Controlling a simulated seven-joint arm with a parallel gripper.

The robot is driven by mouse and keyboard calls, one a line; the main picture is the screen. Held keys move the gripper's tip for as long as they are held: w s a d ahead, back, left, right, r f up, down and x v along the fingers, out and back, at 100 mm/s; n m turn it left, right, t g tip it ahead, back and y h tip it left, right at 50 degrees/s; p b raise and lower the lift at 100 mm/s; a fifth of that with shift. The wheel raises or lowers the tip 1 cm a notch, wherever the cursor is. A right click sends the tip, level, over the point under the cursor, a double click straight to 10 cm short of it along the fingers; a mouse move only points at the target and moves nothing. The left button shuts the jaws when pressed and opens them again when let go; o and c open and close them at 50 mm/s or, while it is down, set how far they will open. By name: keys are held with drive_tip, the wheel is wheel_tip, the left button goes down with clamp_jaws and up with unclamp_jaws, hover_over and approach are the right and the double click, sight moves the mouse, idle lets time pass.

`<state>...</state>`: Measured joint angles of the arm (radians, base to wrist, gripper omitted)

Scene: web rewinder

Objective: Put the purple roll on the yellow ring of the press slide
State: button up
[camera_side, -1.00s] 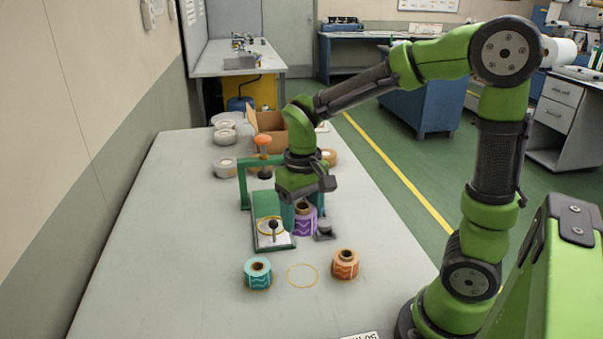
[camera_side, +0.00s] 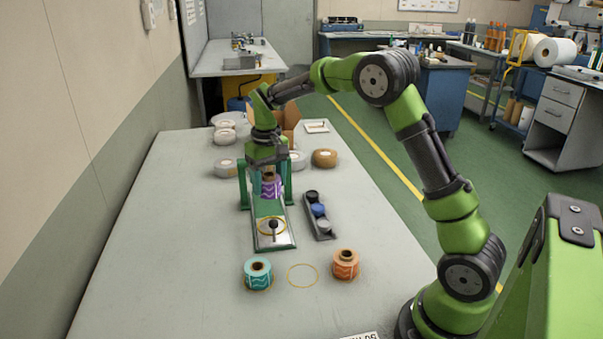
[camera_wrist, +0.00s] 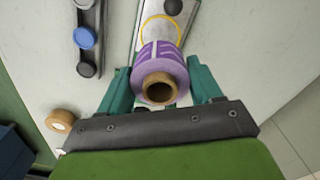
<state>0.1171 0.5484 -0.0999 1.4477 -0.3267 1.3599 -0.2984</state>
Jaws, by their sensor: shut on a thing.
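The purple roll (camera_side: 270,188) has a brown core and shows upright between the posts of the green press frame (camera_side: 244,187), over the far part of the slide. It also shows in the wrist view (camera_wrist: 161,62). My gripper (camera_side: 268,176) is shut on it, with teal fingers on both sides in the wrist view (camera_wrist: 162,88). The ring is nearer the camera than the roll. My gripper hides the press top. I cannot tell the roll's height above the slide.
A button strip (camera_side: 308,218) lies right of the slide. A teal roll (camera_side: 257,272) and an orange roll (camera_side: 345,265) stand in front, with an empty yellow circle (camera_side: 302,275) between them. Pale rolls, a tan roll (camera_side: 325,158) and a cardboard box (camera_side: 289,122) are behind.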

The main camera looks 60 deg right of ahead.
drive_tip(key=shift+f, duration=4.4)
drive_tip(key=shift+f, duration=0.8)
drive_tip(key=o, duration=1.1)
drive_tip(key=shift+r, duration=3.75)
